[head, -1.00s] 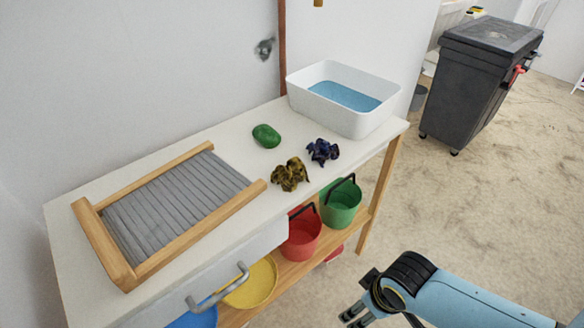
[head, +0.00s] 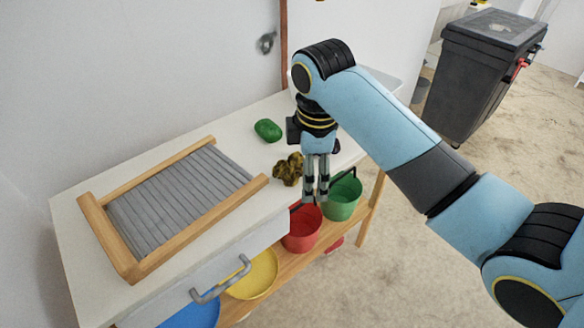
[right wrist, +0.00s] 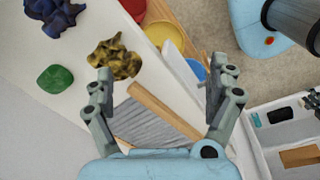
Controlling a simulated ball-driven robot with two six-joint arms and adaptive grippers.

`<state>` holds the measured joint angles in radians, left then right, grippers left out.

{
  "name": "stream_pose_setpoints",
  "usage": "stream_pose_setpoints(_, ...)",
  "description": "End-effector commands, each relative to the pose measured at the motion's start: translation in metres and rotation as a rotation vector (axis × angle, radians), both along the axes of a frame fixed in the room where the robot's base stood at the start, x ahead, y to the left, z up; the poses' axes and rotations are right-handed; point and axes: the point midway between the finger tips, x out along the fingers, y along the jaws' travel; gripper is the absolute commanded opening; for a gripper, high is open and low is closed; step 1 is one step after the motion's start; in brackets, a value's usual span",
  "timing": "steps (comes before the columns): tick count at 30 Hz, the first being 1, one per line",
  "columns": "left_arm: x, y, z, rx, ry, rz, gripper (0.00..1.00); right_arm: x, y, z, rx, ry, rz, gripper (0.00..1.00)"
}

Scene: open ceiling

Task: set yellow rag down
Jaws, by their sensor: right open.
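The yellow rag (head: 288,170), crumpled and dark-mottled, lies on the white counter (head: 222,262) near its front edge. It also shows in the right wrist view (right wrist: 116,58), ahead of the fingers and left of the gap between them. My right gripper (head: 316,196) points down just right of the rag in the head view and hides part of the counter. In the right wrist view its fingers (right wrist: 160,92) are spread wide with nothing between them in their grasp.
A green lump (head: 268,130) lies behind the rag. A dark blue rag (right wrist: 53,14) lies beyond it. A wood-framed grey washboard (head: 180,195) fills the counter's left. Red (head: 302,230), green (head: 342,198) and yellow (head: 250,274) buckets stand below. My arm mostly covers the white basin (head: 384,78).

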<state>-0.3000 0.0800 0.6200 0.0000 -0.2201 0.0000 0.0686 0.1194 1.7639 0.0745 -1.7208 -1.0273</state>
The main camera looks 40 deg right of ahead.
Motion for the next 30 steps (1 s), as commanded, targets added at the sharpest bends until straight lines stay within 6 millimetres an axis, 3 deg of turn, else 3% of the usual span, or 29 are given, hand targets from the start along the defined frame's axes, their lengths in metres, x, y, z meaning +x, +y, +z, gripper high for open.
stream_pose_setpoints(3,0.000,0.000,0.000,0.000,0.000,0.000,0.40,0.043,-0.002,0.013,-0.001,0.050,0.212,0.90)
stream_pose_setpoints(6,0.000,0.000,0.000,0.000,0.000,0.000,0.40,0.069,-0.003,0.023,0.008,0.088,0.376,0.90)
stream_pose_setpoints(9,0.000,0.000,0.000,0.000,0.000,0.000,0.40,0.083,-0.003,0.029,0.016,0.108,0.476,0.90)
stream_pose_setpoints(12,0.000,0.000,-0.001,0.000,0.000,0.000,0.40,0.087,-0.003,0.023,0.020,0.118,0.514,0.90)
stream_pose_setpoints(18,0.000,0.000,-0.005,0.000,0.001,0.000,0.40,0.087,-0.003,-0.011,0.020,0.118,0.516,0.90)
stream_pose_setpoints(26,0.000,0.000,-0.006,0.000,0.001,0.000,0.40,0.086,-0.005,-0.035,0.018,0.118,0.515,0.90)
stream_pose_setpoints(30,0.000,0.000,-0.007,0.000,0.001,0.000,0.40,0.085,-0.008,-0.058,0.019,0.118,0.514,0.90)
